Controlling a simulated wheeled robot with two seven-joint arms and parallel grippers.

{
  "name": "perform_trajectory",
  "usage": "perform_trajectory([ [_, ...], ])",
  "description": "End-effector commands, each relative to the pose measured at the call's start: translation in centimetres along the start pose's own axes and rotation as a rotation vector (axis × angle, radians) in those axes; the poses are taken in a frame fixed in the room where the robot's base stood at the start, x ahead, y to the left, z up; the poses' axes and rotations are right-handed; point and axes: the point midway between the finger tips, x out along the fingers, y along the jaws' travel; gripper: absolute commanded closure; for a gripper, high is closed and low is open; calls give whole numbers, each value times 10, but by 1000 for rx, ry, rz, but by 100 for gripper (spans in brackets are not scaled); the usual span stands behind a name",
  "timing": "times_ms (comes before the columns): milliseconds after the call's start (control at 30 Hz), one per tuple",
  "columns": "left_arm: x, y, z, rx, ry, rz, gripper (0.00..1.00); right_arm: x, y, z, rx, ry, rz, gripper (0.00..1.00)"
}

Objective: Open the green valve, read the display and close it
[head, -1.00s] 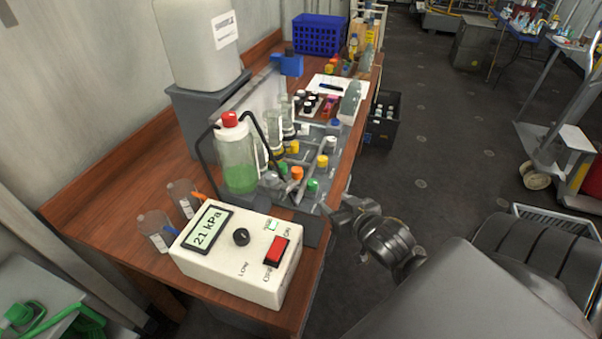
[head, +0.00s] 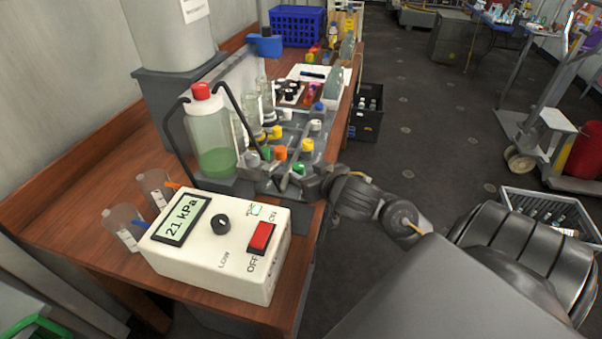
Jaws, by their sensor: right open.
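A white box (head: 212,258) at the near end of the wooden bench carries a display (head: 181,220) that reads 21 kPa. It also has a black knob and a red switch. Behind it is a grey rack with several coloured valve knobs. One green knob (head: 298,168) is at the near right of the rack, and another green knob (head: 265,153) is further left. My right gripper (head: 286,183) is open, low at the rack's near edge, close to the nearer green knob; I cannot tell whether it touches. Its fingertips are partly lost among dark parts. My left gripper is not in view.
A bottle (head: 211,140) with green liquid and a red cap stands left of the knobs, with a black bent frame around it. Two clear beakers (head: 124,226) stand left of the box. A blue basket (head: 297,27) is at the far end.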

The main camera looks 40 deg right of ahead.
Motion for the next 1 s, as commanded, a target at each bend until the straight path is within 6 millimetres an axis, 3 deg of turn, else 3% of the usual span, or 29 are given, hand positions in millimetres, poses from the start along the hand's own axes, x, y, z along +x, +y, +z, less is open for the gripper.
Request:
perform_trajectory([
  [100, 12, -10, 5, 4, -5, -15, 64, 13, 2, 2, -6, 2, 4, 48],
  [300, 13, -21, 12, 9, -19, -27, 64, 32, 2, 0, 1, 0, 5, 48],
  [700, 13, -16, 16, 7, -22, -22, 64, 38, 1, 0, 1, -1, 4, 48],
  [1000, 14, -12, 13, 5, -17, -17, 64, 38, 2, 0, 1, -1, 4, 87],
])
